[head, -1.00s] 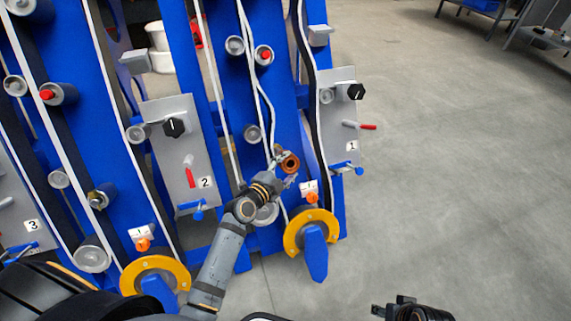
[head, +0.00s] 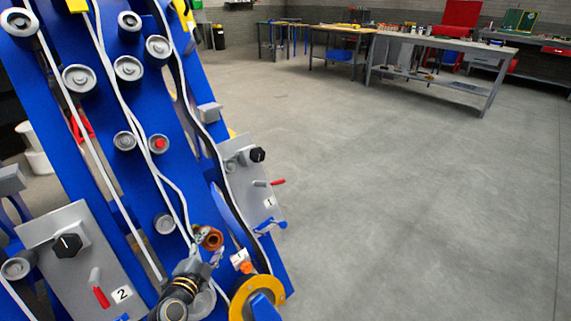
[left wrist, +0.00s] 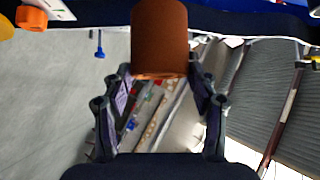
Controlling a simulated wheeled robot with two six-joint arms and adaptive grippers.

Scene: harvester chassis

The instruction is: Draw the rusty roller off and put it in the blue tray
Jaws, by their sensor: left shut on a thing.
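The rusty roller (head: 210,238) is a short brown-orange cylinder at the lower part of the first blue chassis row in the head view. My left gripper (head: 208,252) has its fingers closed on it. In the left wrist view the roller (left wrist: 160,38) stands large between the two fingertips of the left gripper (left wrist: 160,76), which touch its near end on both sides. Whether a pin is still inside the roller is hidden. A blue bin-like thing (head: 341,57) sits under a far workbench; I cannot tell if it is the blue tray. My right gripper is out of view.
The blue chassis (head: 140,95) fills the left with grey rollers, white belts and numbered panels. A yellow wheel (head: 245,308) is just right of my left gripper. Workbenches (head: 440,42) stand at the back. The grey floor on the right is clear.

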